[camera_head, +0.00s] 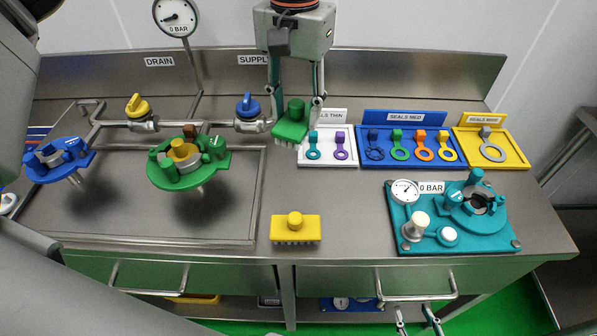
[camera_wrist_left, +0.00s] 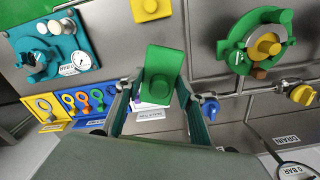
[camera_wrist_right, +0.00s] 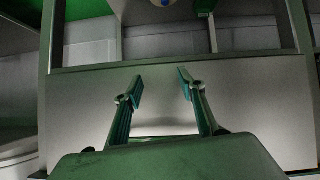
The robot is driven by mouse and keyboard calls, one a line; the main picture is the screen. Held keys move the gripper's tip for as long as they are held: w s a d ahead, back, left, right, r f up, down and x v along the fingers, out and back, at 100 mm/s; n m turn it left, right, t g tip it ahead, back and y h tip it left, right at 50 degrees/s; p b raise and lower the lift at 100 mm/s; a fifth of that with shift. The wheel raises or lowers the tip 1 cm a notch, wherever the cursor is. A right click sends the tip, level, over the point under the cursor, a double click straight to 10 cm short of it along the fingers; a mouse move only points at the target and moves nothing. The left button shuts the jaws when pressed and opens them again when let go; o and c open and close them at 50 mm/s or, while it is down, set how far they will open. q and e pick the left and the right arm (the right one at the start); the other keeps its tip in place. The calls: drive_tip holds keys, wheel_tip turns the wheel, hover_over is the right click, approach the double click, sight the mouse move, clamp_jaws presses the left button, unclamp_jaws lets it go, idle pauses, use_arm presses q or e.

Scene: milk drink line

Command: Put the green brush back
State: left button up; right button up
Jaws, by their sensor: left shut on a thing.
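The green brush (camera_head: 290,125) is held between the fingers of my left gripper (camera_head: 296,104), bristles facing down. In the head view it appears just left of the white seal tray; its height above the counter is hard to tell. In the left wrist view the green brush (camera_wrist_left: 162,75) sits between both fingers of my left gripper (camera_wrist_left: 160,88). My right gripper (camera_wrist_right: 158,84) is open and empty in front of the cabinet; it shows low in the head view (camera_head: 418,320), below the counter edge.
A yellow brush (camera_head: 296,229) stands on the counter. Seal trays in white (camera_head: 342,160), blue (camera_head: 392,161) and yellow (camera_head: 515,160) line the back right. A teal gauge station (camera_head: 457,244) is front right. Valves and a green fixture (camera_head: 217,174) are left. Counter space around the yellow brush is clear.

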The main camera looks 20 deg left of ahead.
sight(295, 130)
use_arm(q)
wheel_tip(295, 130, down, 17)
drive_tip(key=shift+b, duration=0.35)
drive_tip(key=shift+f, duration=0.15)
drive_tip(key=o, duration=1.1)
drive_tip(key=shift+c, duration=0.2)
wheel_tip(295, 130, up, 12)
drive_tip(key=shift+r, duration=0.15)
